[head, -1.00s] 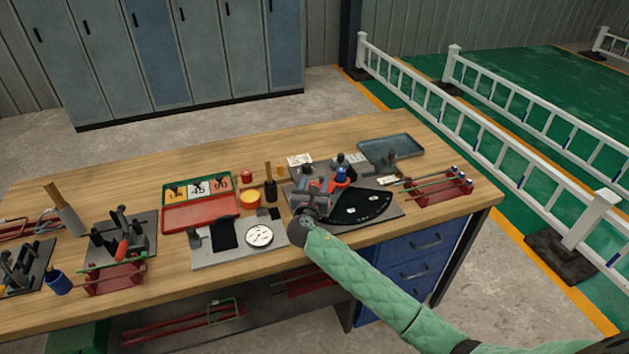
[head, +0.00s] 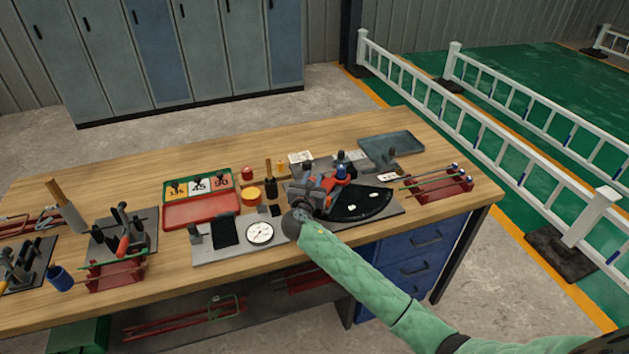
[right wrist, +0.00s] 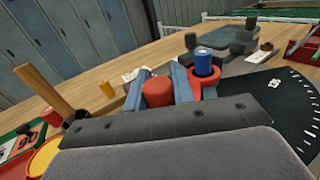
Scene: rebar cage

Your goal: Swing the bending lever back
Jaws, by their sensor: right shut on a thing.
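The bender's red lever (right wrist: 207,82) shows in the right wrist view at the edge of a black dial plate (right wrist: 275,100). A blue cylinder (right wrist: 203,62) stands on the red part. My right gripper (right wrist: 160,76) is shut on the lever's rounded red grip (right wrist: 158,92), which sits between its two blue-grey fingers. In the head view my right gripper (head: 321,184) reaches in at the left side of the dial plate (head: 365,205). The blue cylinder (head: 341,172) stands just beyond it. The gripper and wrist hide part of the lever. My left gripper is not in view.
A gauge (head: 260,232) on a grey plate lies left of the wrist. A red tray (head: 200,212) and a black post (head: 270,190) stand farther left. A red rack with rods (head: 440,186) is at the right, and a grey tray (head: 391,145) behind.

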